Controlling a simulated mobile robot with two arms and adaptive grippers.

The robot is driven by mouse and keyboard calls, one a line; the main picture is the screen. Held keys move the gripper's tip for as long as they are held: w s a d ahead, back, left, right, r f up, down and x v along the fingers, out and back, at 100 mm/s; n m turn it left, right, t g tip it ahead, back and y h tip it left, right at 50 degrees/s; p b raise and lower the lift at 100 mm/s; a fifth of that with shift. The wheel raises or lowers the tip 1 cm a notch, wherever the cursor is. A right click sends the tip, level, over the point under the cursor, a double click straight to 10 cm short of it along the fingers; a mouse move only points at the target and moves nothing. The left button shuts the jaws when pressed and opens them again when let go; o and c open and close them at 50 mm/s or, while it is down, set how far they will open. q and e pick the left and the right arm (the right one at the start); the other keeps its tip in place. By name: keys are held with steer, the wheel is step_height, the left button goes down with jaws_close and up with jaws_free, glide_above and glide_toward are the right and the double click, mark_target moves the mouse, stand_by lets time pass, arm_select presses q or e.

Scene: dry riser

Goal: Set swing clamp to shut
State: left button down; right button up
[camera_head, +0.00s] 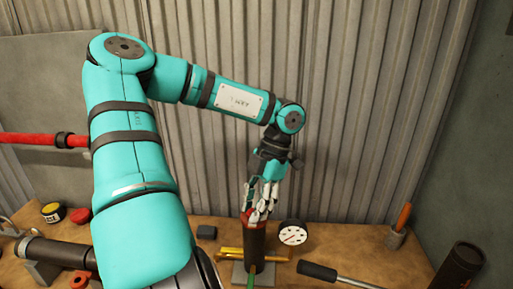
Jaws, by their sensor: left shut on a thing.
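My left gripper (258,213) points down over the bench, its fingers closed around a red piece (254,218) at the top of an upright dark post (252,243). The fingers cover much of the red piece. The post stands on a grey base plate (240,276), with a brass-coloured bar (229,254) beside it and a green strip at its foot. I cannot tell for certain which part is the swing clamp or how far it is turned. My right gripper is not in view.
A dial gauge (292,233) and a black-handled tool (318,271) lie right of the post. An orange-handled tool (403,216) and a dark cylinder (462,265) stand farther right. A dark pipe (60,252) lies left. A corrugated wall (360,120) closes the back.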

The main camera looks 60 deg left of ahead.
arm_select(q)
steer(key=c, duration=1.1)
jaws_free()
steer(key=shift+a, duration=0.1)
steer(key=shift+o, duration=0.2)
steer(key=v, duration=1.2)
